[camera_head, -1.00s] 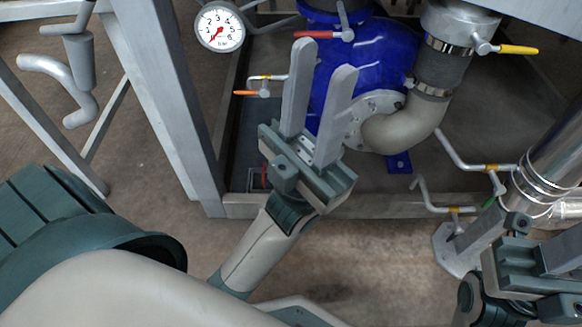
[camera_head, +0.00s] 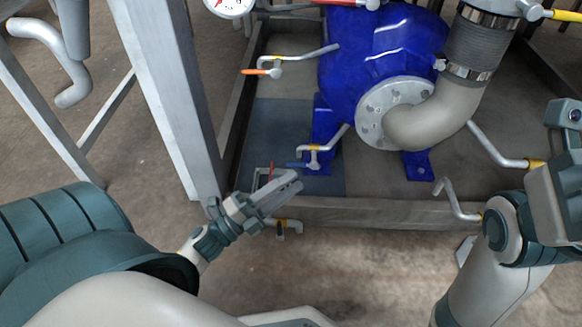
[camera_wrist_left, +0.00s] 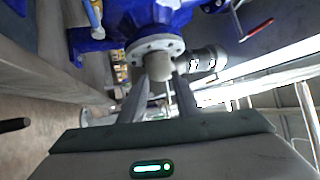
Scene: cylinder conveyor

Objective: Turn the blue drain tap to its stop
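The blue drain tap (camera_head: 297,165) is a small lever on a thin pipe with a yellow band, low beside the foot of the blue pump (camera_head: 385,45). My left gripper (camera_head: 292,184) is just below and left of the tap in the head view, fingers pointing right. Its two fingers show apart with nothing between them, also in the left wrist view (camera_wrist_left: 160,85). I cannot tell whether it touches the tap. My right gripper (camera_head: 565,125) is partly in view at the right edge; its fingertips are out of frame.
A red-handled valve (camera_head: 271,172) stands close behind my left gripper, and a yellow-banded pipe end (camera_head: 285,224) hangs below it. An orange-handled valve (camera_head: 257,72) sits higher up. The grey frame post (camera_head: 165,90) stands left; the frame's lower rail (camera_head: 390,213) runs in front.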

